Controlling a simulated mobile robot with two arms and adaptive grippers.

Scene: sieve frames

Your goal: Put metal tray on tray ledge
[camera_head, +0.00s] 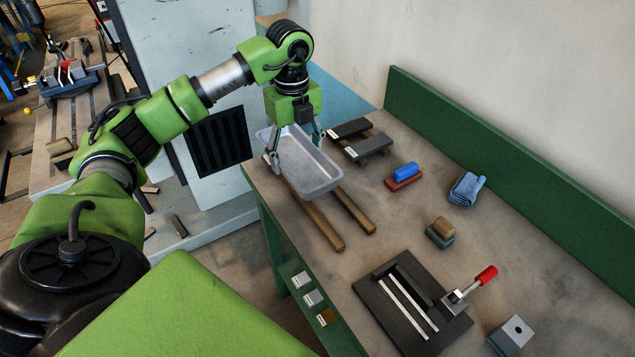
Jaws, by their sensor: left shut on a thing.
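The metal tray (318,178) is a shallow grey pan near the left end of the workbench. My left gripper (296,150) reaches down over its far end and is shut on the tray, with one finger on each side. The tray appears above two wooden rails (322,222) that run out from under it; whether it touches them I cannot tell. No part is labelled as the tray ledge; the wooden rails may be it. My right gripper is not in view.
On the workbench (408,225) are dark plates on wooden strips (350,128), a blue-and-red block (403,175), a blue cloth (466,188), a brown-green block (440,232) and a black fixture with a red-handled clamp (412,303). A green backboard (500,150) lines the wall side.

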